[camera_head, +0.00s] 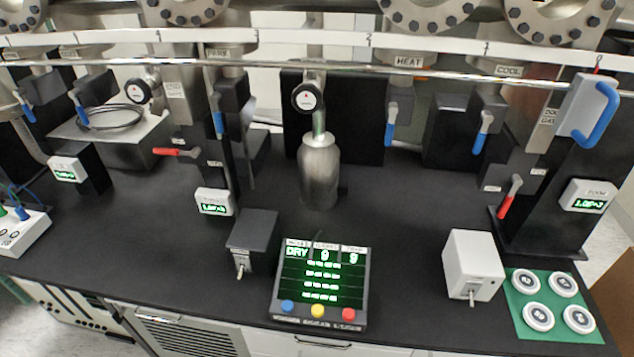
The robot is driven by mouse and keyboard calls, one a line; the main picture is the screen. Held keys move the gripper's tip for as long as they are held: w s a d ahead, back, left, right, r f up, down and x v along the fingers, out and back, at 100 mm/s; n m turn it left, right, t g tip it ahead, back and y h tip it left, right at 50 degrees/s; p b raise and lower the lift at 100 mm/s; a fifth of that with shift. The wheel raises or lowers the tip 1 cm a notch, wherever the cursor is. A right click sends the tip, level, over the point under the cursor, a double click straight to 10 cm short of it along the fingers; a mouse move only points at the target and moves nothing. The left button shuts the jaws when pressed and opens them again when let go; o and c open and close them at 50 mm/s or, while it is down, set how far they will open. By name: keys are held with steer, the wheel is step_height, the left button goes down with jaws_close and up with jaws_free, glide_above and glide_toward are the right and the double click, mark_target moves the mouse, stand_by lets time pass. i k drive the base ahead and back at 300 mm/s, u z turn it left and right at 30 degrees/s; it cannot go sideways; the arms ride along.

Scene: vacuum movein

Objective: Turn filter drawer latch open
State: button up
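A dark grey box (255,230) stands near the front edge of the black bench, left of the display console. A small silver lever (241,268) shows on its front face. A white box (472,258) stands to the right of the console, with a small silver lever (472,295) low on its front. No label readable here tells which, if either, is the filter drawer latch. Whether a latch is turned open is too small to tell. My gripper is not in view.
The display console (320,285) has blue, yellow and red buttons. A green mat (550,325) with several white discs lies at front right. Pipework with red and blue handles lines the back. Bare bench (405,225) lies right of the cylinder.

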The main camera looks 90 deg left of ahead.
mark_target(117, 316)
steer(key=u, duration=1.55)
steer(key=k, duration=0.1)
steer(key=u, duration=3.05)
steer(key=k, duration=0.9)
steer(key=z, duration=0.15)
steer(key=i, duration=0.9)
steer(key=u, duration=0.35)
steer(key=k, duration=0.25)
steer(key=z, duration=0.1)
